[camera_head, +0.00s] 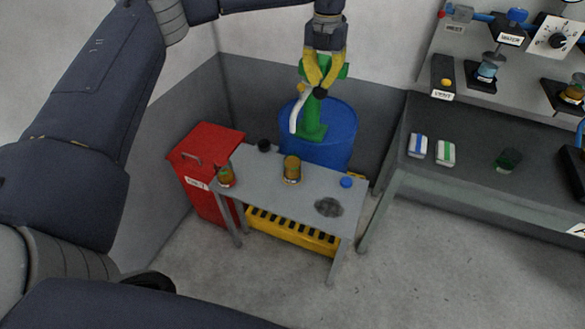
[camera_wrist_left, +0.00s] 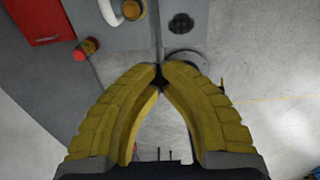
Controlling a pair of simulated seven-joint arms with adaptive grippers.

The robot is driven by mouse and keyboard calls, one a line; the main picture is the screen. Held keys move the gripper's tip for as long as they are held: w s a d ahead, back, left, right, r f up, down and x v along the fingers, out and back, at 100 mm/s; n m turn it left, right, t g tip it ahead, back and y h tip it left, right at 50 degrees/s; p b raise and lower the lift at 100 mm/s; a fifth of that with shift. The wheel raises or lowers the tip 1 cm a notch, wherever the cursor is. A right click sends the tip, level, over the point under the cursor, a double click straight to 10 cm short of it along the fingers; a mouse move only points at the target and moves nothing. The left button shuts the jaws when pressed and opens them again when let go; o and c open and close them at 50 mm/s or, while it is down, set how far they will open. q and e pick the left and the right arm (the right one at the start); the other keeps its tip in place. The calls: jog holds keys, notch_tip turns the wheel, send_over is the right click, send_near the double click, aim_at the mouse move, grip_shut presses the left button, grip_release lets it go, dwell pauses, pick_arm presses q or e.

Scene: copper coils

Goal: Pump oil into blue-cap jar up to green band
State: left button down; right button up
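A green hand pump (camera_head: 314,118) with a white spout (camera_head: 294,117) stands on a blue drum (camera_head: 338,135). An amber jar (camera_head: 291,170) stands uncapped on the small grey table under the spout. Its fill level and band are too small to tell. A blue cap (camera_head: 347,182) lies on the table to its right. The jar (camera_wrist_left: 133,9) and spout (camera_wrist_left: 108,10) also show at the top of the left wrist view. My left gripper (camera_head: 319,91) points down at the pump's upper part, in front of the green handle. Its fingertips (camera_wrist_left: 160,76) meet, with nothing visible between them. My right gripper is out of view.
A black cap (camera_head: 265,146) and a dark round grate (camera_head: 328,207) are on the table (camera_head: 270,185). A grey workbench (camera_head: 470,185) with shelves stands at the right.

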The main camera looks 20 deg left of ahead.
pick_arm(q)
notch_tip(320, 180, up, 14)
jog(key=w, duration=0.1)
jog(key=shift+f, duration=0.25)
dwell(0.9)
dwell(0.3)
